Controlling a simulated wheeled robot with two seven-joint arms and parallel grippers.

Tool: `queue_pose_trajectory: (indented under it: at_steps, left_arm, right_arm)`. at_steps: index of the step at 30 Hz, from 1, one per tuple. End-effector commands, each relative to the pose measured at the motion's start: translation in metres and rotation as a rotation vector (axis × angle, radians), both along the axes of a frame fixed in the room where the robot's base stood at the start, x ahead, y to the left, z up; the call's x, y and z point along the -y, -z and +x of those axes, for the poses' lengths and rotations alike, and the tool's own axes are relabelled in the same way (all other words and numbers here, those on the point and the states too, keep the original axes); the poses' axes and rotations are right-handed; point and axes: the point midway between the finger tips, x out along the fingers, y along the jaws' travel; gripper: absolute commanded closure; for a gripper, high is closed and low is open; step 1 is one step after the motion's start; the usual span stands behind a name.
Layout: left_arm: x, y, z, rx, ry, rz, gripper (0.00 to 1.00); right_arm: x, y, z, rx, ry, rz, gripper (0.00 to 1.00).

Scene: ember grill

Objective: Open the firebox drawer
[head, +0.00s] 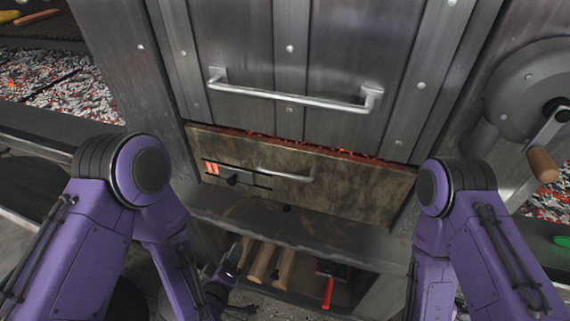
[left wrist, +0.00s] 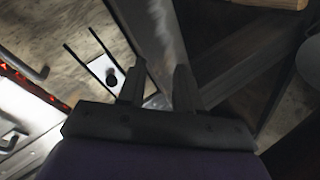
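The firebox drawer (head: 345,187) has a stained, brownish metal front low in the middle of the head view. Its slim bar handle (head: 285,174) is bare. A sliding vent with a dark knob (head: 232,179) is left of the handle. Red-orange glow shows along the drawer's top edge; I cannot tell whether it stands slightly out. My left gripper (head: 232,264) is below the drawer's left part. In the left wrist view its fingers (left wrist: 159,82) are apart with nothing between them. There the drawer front (left wrist: 70,35) and handle (left wrist: 28,62) show at left. My right gripper is out of view.
Above the drawer is a metal door with a long bar handle (head: 295,97). Below is a shelf with wooden pieces (head: 262,262) and a red-handled tool (head: 328,290). A crank wheel with a wooden grip (head: 542,165) is at right. Embers (head: 60,75) glow at left.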

Motion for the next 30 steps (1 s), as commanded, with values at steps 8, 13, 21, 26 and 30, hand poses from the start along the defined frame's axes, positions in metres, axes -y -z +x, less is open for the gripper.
queue_pose_trajectory:
  at_steps: [8,13,21,26,30]
  left_arm:
    - [0.099,-0.144,0.026,0.371,0.077,-0.668,0.66]
    - [0.108,-0.160,0.037,0.392,0.077,-0.744,0.66]
    - [0.125,-0.171,0.094,0.392,0.075,-0.739,0.66]
    - [0.133,-0.173,0.116,0.390,0.076,-0.735,0.66]
    - [0.135,-0.173,0.124,0.389,0.078,-0.735,0.66]
  right_arm:
    - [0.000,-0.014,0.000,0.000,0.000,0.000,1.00]
    - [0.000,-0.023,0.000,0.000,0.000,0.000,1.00]
    - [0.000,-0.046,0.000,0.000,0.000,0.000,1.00]
    - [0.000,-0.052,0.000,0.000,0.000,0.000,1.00]
    - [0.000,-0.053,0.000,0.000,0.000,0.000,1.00]
